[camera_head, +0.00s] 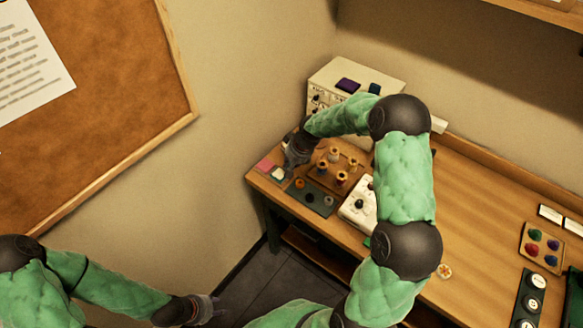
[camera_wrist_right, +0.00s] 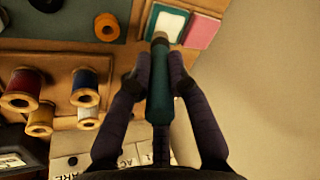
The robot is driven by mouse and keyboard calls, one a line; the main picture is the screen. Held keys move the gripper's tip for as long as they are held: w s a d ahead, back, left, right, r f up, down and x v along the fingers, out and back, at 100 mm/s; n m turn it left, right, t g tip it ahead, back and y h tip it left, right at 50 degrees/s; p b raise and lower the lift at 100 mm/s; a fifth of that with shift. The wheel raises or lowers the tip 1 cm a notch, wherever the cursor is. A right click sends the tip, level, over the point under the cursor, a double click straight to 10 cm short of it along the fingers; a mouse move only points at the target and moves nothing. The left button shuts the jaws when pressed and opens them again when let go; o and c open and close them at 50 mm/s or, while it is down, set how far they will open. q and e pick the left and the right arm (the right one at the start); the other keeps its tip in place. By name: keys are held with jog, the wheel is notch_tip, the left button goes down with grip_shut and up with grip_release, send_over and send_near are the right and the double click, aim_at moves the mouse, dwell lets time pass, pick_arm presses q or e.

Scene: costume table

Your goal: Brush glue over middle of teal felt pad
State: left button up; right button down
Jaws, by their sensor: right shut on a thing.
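A teal felt pad (camera_wrist_right: 151,17) lies at the table's corner with a whitish patch (camera_wrist_right: 170,22) over its middle. The pad also shows small in the head view (camera_head: 278,174). My right gripper (camera_wrist_right: 159,75) is shut on a teal-handled brush (camera_wrist_right: 159,95), whose pale tip points at the pad's near edge. The tip overlaps the pad in the wrist view; I cannot tell whether they touch. In the head view my right gripper (camera_head: 297,153) is above the table's left end. My left gripper (camera_head: 205,309) is low, away from the table; its finger opening is unclear.
A pink pad (camera_wrist_right: 202,32) lies beside the teal one. Several thread spools (camera_wrist_right: 85,88) stand on a wooden rack close by. A dark mat (camera_head: 311,198) with small round items, a white device (camera_head: 357,208) and a beige box (camera_head: 330,82) are near.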

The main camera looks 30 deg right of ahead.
jog(key=shift+a+r, duration=0.2)
jog(key=shift+r, duration=0.2)
jog(key=shift+w+p+v, duration=0.2)
jog(key=shift+p+v, duration=0.6)
jog(key=shift+v, duration=0.35)
jog(key=shift+a+r+p, duration=0.1)
jog(key=shift+r+p, duration=0.4)
jog(key=shift+r, duration=0.55)
